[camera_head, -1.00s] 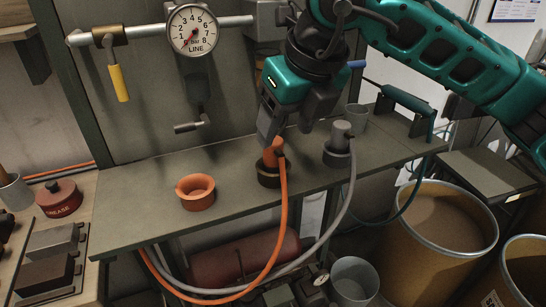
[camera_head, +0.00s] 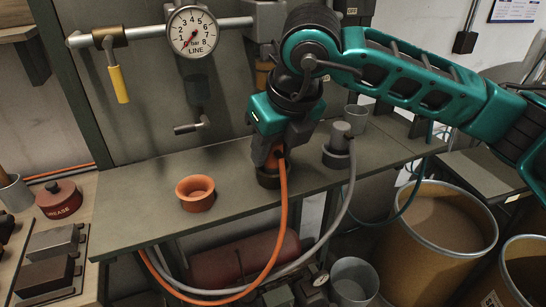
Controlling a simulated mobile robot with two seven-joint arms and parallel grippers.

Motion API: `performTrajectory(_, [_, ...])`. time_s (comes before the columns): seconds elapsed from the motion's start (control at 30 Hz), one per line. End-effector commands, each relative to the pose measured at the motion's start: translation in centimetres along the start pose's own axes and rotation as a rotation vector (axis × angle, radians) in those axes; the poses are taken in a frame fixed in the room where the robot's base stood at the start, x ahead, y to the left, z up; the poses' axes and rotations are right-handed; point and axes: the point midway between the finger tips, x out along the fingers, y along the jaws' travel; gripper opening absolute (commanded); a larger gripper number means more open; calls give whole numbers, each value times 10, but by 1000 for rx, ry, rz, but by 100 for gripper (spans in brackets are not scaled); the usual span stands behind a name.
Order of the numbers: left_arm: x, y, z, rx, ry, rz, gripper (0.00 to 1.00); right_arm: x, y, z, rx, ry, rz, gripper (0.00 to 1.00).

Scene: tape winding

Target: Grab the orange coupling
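The orange coupling (camera_head: 275,157) stands upright in a dark round holder (camera_head: 268,178) on the grey bench, with an orange hose (camera_head: 284,215) running from it down over the front edge. My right gripper (camera_head: 270,160) points down over the coupling, its fingers around the coupling's upper part. The fingers hide much of the coupling, and I cannot tell whether they are closed on it. My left gripper is not in view.
An empty orange socket (camera_head: 196,193) sits on the bench to the left. A grey coupling (camera_head: 340,137) with a grey hose stands in a holder close to the right. A pressure gauge (camera_head: 193,32) and a pipe are behind. The bench's left part (camera_head: 135,220) is clear.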

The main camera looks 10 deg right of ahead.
Motion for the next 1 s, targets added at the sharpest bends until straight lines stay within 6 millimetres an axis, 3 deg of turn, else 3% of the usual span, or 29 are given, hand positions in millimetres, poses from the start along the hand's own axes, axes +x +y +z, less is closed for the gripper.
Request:
performTrajectory(0.07, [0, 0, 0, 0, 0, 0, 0, 0, 0, 0, 0, 0, 0, 34])
performTrajectory(0.4, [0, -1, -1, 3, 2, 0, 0, 0, 0, 0, 0, 0, 0, 1])
performTrajectory(0.77, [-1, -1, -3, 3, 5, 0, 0, -6, 0, 3, 1, -3, -1, 1])
performTrajectory(1.0, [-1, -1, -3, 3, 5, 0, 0, -34, 0, 15, 1, -6, 0, 1])
